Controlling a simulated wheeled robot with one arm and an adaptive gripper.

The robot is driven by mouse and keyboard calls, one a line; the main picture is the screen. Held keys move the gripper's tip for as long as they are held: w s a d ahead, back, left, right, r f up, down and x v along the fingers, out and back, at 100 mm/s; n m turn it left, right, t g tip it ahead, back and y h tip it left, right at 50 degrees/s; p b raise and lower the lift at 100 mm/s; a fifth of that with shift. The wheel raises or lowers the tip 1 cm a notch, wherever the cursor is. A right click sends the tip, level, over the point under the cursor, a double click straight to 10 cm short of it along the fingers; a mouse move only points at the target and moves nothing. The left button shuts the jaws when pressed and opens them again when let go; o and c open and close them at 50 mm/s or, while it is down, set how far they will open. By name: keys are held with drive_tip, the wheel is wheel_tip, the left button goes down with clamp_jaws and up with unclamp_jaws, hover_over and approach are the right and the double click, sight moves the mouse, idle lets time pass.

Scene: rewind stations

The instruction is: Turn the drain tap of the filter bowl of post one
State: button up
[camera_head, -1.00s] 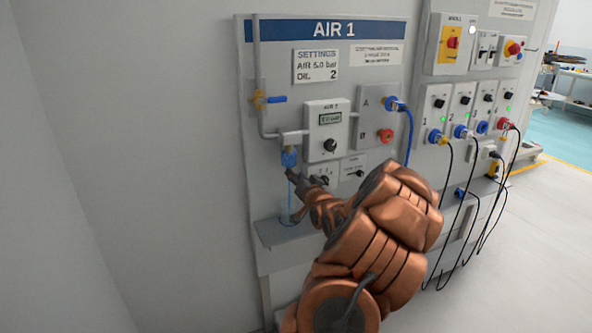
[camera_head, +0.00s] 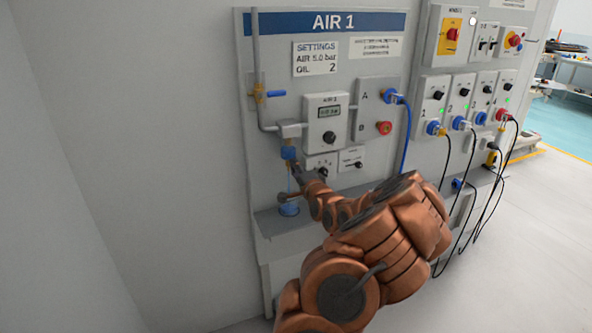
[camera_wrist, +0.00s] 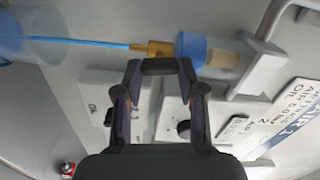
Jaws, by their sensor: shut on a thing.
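The filter bowl (camera_head: 289,152) is a small blue cup under the pipe fitting on the AIR 1 panel. In the wrist view the bowl (camera_wrist: 207,54) is clear blue with a tan inside. Its brass drain tap (camera_wrist: 152,48) sticks out of its end, and a thin blue tube runs from the tap to a clear blue cup (camera_wrist: 28,36). My gripper (camera_wrist: 160,66) has its fingertips drawn together at the tap, shut on it. In the head view my gripper (camera_head: 294,168) is just below the bowl, and the tap is too small to make out.
A shelf (camera_head: 270,222) holds the catch cup (camera_head: 289,209) below. A blue-handled valve (camera_head: 275,93) sits above left. The regulator box (camera_head: 326,117) and A/B outlet box (camera_head: 378,108) are close right. Hoses and cables hang further right.

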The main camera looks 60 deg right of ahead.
drive_tip(key=shift+m, duration=0.6)
drive_tip(key=o, duration=1.1)
drive_tip(key=shift+o, duration=0.2)
drive_tip(key=shift+s, duration=0.15)
drive_tip(key=v, duration=1.1)
drive_tip(key=shift+s+a, duration=0.25)
